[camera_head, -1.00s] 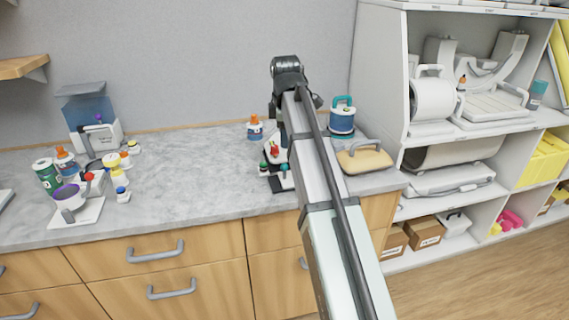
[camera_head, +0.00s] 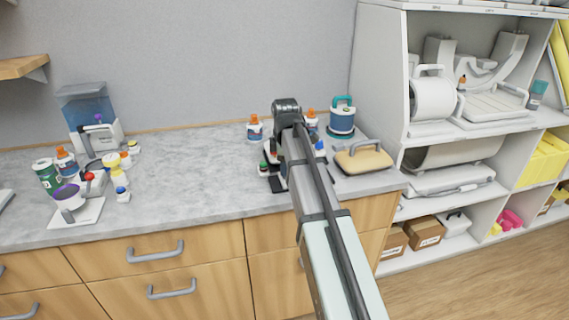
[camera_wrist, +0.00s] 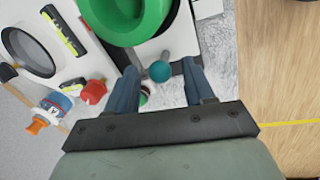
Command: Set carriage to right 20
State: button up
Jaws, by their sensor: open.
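In the wrist view my gripper (camera_wrist: 160,82) is open, with one blue-grey finger on each side of a teal ball knob (camera_wrist: 160,71). The knob is on a short grey stem, and I cannot tell whether either finger touches it. It stands by a white device (camera_wrist: 152,50) with dark edging and a large green ring (camera_wrist: 128,15) above it. No scale or carriage marking is readable. In the head view my arm hides most of this device; part of its dark base (camera_head: 277,184) shows at the counter's front.
A red knob (camera_wrist: 93,92) and an orange-capped bottle (camera_wrist: 52,107) lie left of the fingers. In the head view a blue-and-white canister (camera_head: 342,120) and a tan-topped case (camera_head: 363,158) stand to the right. The counter's middle (camera_head: 190,165) is clear.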

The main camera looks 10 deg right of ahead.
jog(key=shift+c, duration=0.5)
grip_shut()
